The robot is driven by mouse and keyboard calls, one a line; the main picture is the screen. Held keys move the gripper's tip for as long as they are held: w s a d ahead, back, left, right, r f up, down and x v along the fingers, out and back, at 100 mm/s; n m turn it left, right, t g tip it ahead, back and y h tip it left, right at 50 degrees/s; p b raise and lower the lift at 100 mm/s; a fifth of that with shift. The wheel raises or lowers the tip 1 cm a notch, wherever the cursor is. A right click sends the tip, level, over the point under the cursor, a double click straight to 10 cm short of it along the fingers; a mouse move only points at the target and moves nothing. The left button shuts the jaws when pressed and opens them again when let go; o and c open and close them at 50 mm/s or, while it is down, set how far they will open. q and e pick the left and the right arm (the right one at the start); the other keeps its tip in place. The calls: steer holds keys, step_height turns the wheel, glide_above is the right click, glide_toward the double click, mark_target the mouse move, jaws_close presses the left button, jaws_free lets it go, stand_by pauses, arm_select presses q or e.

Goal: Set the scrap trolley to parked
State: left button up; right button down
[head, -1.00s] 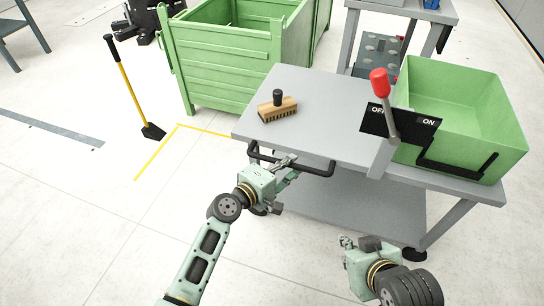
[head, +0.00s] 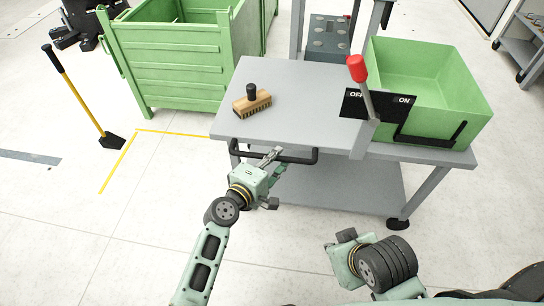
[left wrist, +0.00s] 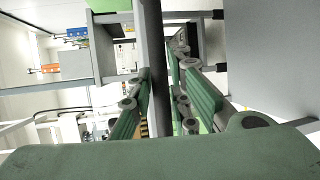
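The grey scrap trolley (head: 300,85) fills the middle of the head view, with a black handle (head: 300,159) along its near edge. A red-knobbed lever (head: 357,68) stands before a black OFF/ON plate (head: 385,106), its knob leaning toward the OFF side. My left gripper (head: 275,168) is at the handle.
A wooden brush (head: 252,104) and a green bin (head: 440,85) are on the trolley. A large green crate (head: 175,60) stands behind left. A yellow-handled tool (head: 75,90) stands at left near a yellow floor line (head: 118,163). The floor in the left foreground is clear.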

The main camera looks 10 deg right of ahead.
arm_select(q)
steer(key=shift+o, duration=1.4)
steer(key=shift+a, duration=0.1)
steer(key=shift+w, duration=0.1)
steer(key=shift+a, duration=0.2)
steer(key=v, duration=1.1)
steer(key=shift+s+r, duration=0.2)
steer(key=shift+s, duration=0.2)
steer(key=shift+a, duration=0.15)
